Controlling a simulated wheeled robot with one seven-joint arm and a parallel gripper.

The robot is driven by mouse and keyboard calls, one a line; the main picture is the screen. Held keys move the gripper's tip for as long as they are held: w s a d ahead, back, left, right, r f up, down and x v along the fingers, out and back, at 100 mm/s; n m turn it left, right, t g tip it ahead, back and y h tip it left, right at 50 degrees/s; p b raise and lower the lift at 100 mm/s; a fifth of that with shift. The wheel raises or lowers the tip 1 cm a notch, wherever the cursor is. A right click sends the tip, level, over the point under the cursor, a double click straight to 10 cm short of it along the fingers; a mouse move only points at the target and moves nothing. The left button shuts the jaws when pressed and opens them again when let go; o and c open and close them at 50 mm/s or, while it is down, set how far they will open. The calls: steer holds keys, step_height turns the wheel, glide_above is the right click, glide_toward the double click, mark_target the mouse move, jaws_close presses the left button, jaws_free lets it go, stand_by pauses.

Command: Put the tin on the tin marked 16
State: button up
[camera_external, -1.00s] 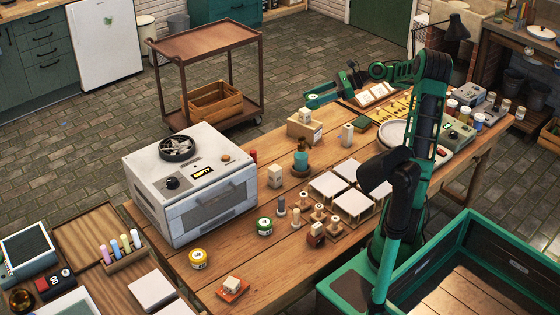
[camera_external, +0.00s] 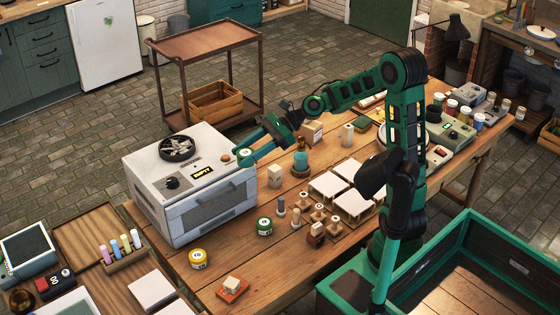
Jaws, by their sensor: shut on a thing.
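My gripper (camera_external: 246,156) is shut on a small round tin (camera_external: 245,153) with a pale marked top. It holds the tin beside the right upper edge of the white oven; the gap below it cannot be judged. A green tin (camera_external: 265,227) with a pale numbered lid stands on the wooden table. A yellow tin (camera_external: 199,259) with a pale numbered lid stands nearer the front left. The numbers on the tins are too small to read surely.
The white oven (camera_external: 200,205) stands at the table's left end. A pale block (camera_external: 275,176), a teal bottle (camera_external: 301,160), several wooden stamps (camera_external: 318,212) and white tiles (camera_external: 329,186) crowd the middle. An orange-based block (camera_external: 232,288) lies at the front. Bare wood surrounds the yellow tin.

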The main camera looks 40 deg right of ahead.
steer(key=s+a+g, duration=0.1)
steer(key=s+a, duration=0.5)
steer(key=shift+n, duration=0.4)
steer(key=f, duration=2.3)
steer(key=shift+w+d, duration=0.2)
steer(key=shift+w, duration=0.05)
steer(key=shift+a+f, duration=0.15)
steer(key=shift+a, duration=0.1)
glide_toward(197, 255)
steer(key=a, duration=0.3)
steer(key=w+a, duration=0.1)
steer(key=a, duration=0.4)
steer(key=shift+w+a+r, duration=0.2)
steer(key=shift+a+r, duration=0.1)
steer(key=shift+a, duration=0.1)
steer(key=shift+f, duration=0.3)
steer(key=o, duration=1.1)
steer(key=shift+f, duration=0.15)
steer(key=shift+o, duration=0.2)
